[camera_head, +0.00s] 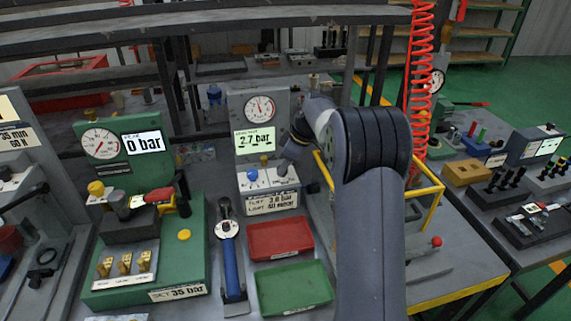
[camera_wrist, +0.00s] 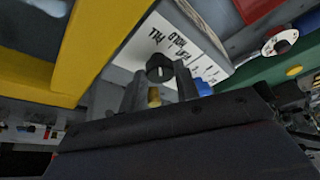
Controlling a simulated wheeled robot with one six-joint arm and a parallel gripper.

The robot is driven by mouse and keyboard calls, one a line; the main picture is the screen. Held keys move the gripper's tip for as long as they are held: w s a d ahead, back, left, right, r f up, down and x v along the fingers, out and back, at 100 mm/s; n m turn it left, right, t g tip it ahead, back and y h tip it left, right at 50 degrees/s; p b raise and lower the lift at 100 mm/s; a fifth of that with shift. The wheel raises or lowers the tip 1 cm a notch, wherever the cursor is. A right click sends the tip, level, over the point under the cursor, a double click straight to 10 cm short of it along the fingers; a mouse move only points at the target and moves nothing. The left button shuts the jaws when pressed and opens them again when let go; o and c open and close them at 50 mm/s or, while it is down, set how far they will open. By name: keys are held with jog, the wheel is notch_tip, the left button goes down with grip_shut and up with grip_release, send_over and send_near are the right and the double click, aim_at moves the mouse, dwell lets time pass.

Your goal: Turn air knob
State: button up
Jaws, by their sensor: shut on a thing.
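The grey test stand (camera_head: 228,106) carries a round gauge (camera_head: 261,108) and a display (camera_head: 255,141) reading 2.7 bar. On its sloped lower panel are a blue knob (camera_head: 252,175) and a dark knob (camera_head: 283,169). In the wrist view, the dark knob (camera_wrist: 160,67) sits beside lettering that includes FILL and HOLD. My gripper (camera_wrist: 160,84) is shut on the dark knob, a finger on each side. The blue knob (camera_wrist: 203,87) shows just beyond the right finger. My wrist hides part of the panel in the head view.
A yellow frame (camera_head: 436,195) stands close to the right of my arm. A red tray (camera_head: 280,239) and a green tray (camera_head: 294,288) lie in front of the stand. A blue-handled tool (camera_head: 231,262) is left of them. A green stand (camera_head: 189,259) is farther left.

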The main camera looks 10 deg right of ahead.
dwell(0.4)
jog(key=o, duration=1)
jog(key=v, duration=1)
jog(key=shift+d+r, duration=0.1)
jog(key=shift+r, duration=0.3)
jog(key=x, duration=1.1)
jog(key=shift+s, duration=0.1)
jog(key=shift+r, duration=0.1)
